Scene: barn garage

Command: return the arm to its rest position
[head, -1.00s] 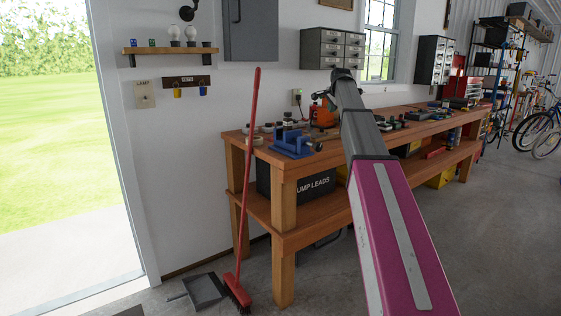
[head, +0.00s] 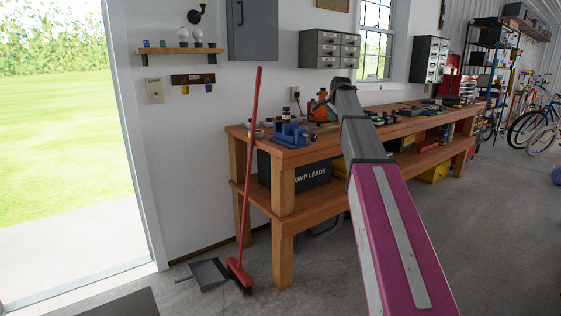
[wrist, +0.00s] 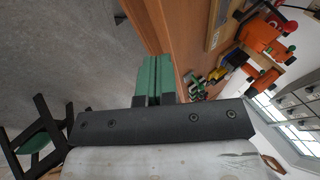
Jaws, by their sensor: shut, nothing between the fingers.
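My arm (head: 385,210), with a magenta and grey link, reaches up and forward in the head view, in front of the workbench. My gripper is hidden there behind the arm's far end. In the wrist view my gripper (wrist: 153,75) has green fingers pressed together with nothing between them. The fingers show over the grey floor and the edge of the wooden bench, and I cannot tell how far they are from it.
The workbench (head: 284,226) holds a blue vise (head: 290,134) and several tools. A red broom (head: 251,165) leans beside it, with a dustpan (head: 207,273) on the floor. A dark mat (head: 120,303) lies at lower left. The floor (head: 500,240) at right is clear.

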